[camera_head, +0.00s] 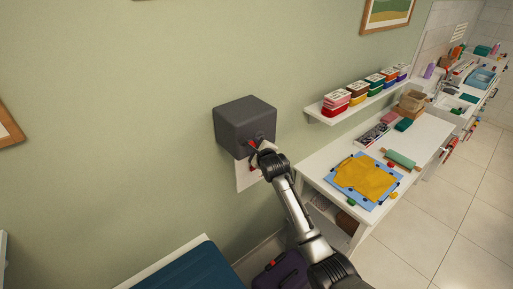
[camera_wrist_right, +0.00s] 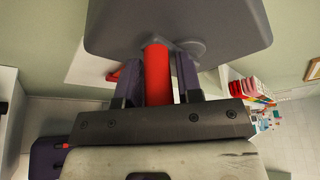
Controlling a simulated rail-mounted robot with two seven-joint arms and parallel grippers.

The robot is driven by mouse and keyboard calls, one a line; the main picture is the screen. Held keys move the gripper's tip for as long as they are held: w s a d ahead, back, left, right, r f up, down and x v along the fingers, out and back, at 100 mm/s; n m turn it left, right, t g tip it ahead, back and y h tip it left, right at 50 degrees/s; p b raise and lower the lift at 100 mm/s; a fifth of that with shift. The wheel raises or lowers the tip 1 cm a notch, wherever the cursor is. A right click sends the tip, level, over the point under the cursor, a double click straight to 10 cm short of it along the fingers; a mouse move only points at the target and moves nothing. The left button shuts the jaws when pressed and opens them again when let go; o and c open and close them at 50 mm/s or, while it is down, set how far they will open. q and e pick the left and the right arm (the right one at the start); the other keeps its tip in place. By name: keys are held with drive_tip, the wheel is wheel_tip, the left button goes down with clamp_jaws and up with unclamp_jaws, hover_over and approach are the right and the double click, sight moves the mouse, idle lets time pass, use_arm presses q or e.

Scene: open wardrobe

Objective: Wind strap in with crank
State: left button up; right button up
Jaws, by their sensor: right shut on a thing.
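A dark grey box (camera_head: 243,122) is fixed to the green wall; its underside also shows at the top of the right wrist view (camera_wrist_right: 120,22). A red crank handle (camera_wrist_right: 157,70) sticks out from the box. My right gripper (camera_head: 260,150) is at the lower right of the box. In the wrist view its two dark fingers stand on either side of the red handle, shut on it. A white sheet-like piece (camera_head: 245,182) with a red mark hangs below the box; I cannot tell whether it belongs to the strap. My left gripper is not in view.
A white table (camera_head: 418,142) with a yellow cloth (camera_head: 364,177) on a blue mat stands to the right. Above it a wall shelf (camera_head: 352,109) holds several coloured boxes. A dark blue surface (camera_head: 190,268) is below left.

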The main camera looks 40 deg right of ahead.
drive_tip(key=shift+f, duration=0.15)
drive_tip(key=shift+c, duration=0.3)
drive_tip(key=shift+f, duration=0.1)
